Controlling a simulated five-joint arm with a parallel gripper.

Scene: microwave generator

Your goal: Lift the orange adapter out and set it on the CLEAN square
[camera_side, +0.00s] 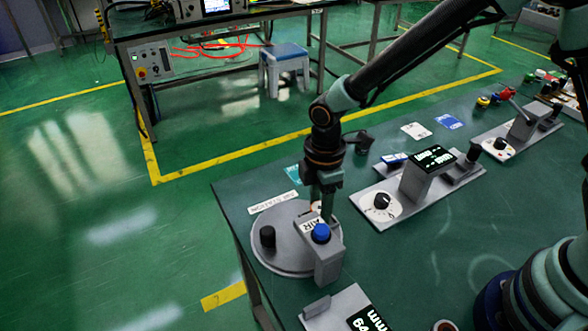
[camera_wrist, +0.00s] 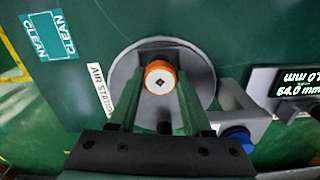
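The orange adapter (camera_wrist: 160,78), with a pale round top and a small dark centre, shows in the wrist view over the grey round plate (camera_wrist: 203,75). In the side view the plate (camera_side: 285,266) carries a black knob (camera_side: 267,236). My gripper (camera_side: 324,212) points down over the plate's back right part, beside the AIR block. In the wrist view my gripper's (camera_wrist: 160,88) fingers lie on either side of the adapter. I cannot tell whether they touch it. The turquoise CLEAN square (camera_wrist: 45,36) lies on the table at upper left and looks empty; it also shows in the side view (camera_side: 292,174).
The grey AIR block (camera_side: 329,262) with a blue button (camera_side: 321,233) stands close by my gripper. A white AIR STATION label (camera_side: 272,202) lies behind the plate. Gauges with black displays (camera_side: 434,156) stand to the right. Bare table surrounds the CLEAN square in the wrist view.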

